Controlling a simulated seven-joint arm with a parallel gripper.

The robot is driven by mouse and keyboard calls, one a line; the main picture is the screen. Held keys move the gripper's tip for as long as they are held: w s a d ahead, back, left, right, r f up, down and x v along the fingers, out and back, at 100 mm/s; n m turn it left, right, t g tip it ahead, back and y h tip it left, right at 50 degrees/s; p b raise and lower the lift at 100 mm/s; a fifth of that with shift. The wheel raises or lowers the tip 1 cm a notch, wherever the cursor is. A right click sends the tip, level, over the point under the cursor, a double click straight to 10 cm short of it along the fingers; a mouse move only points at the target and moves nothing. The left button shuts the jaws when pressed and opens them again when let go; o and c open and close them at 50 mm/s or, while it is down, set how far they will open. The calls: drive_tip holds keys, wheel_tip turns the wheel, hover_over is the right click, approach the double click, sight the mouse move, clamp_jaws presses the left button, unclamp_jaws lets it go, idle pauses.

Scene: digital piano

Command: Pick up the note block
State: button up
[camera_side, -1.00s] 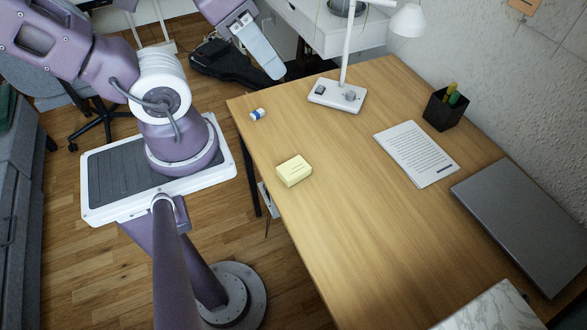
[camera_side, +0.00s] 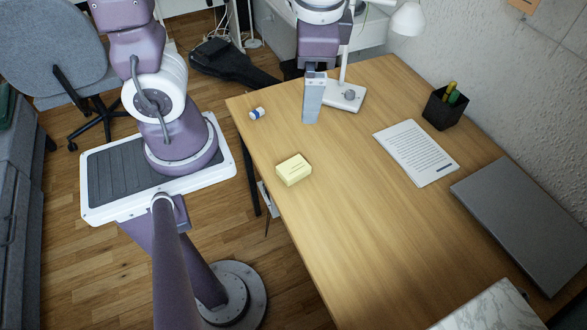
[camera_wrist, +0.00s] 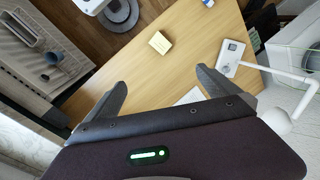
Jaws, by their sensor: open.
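The note block (camera_side: 294,170) is a pale yellow pad lying flat near the left edge of the wooden desk (camera_side: 370,240). In the wrist view the note block (camera_wrist: 160,43) shows beyond my fingers, a little left of the middle. My gripper (camera_side: 312,118) hangs over the far part of the desk, behind the note block and apart from it, in front of the lamp base. In the wrist view my gripper (camera_wrist: 162,88) has its two fingers wide apart with nothing between them.
A small blue and white item (camera_side: 257,113) lies at the far left edge. A white lamp (camera_side: 407,20) stands behind my gripper. A printed sheet (camera_side: 417,153), a black pen cup (camera_side: 445,108) and a grey laptop (camera_side: 525,222) lie to the right. The desk around the note block is clear.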

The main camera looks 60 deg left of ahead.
drive_tip(key=w+d+f+m+g+y, duration=0.1)
drive_tip(key=w+f+m+g+y, duration=0.2)
drive_tip(key=f, duration=0.6)
drive_tip(key=m+t+y, duration=0.1)
drive_tip(key=m+y, duration=0.4)
drive_tip(key=m, duration=0.2)
approach(294, 167)
drive_tip(key=f+m, duration=0.1)
drive_tip(key=a+f+m+t+y, duration=0.1)
drive_tip(key=f+m, duration=0.1)
drive_tip(key=shift+s+a+f+y, duration=0.2)
drive_tip(key=shift+s+a+y, duration=0.1)
drive_tip(key=shift+y, duration=0.1)
drive_tip(key=x, duration=0.6)
drive_tip(key=shift+s+a+r, duration=0.15)
drive_tip(key=shift+s+a, duration=0.05)
drive_tip(key=shift+a, duration=0.4)
drive_tip(key=c, duration=1.5)
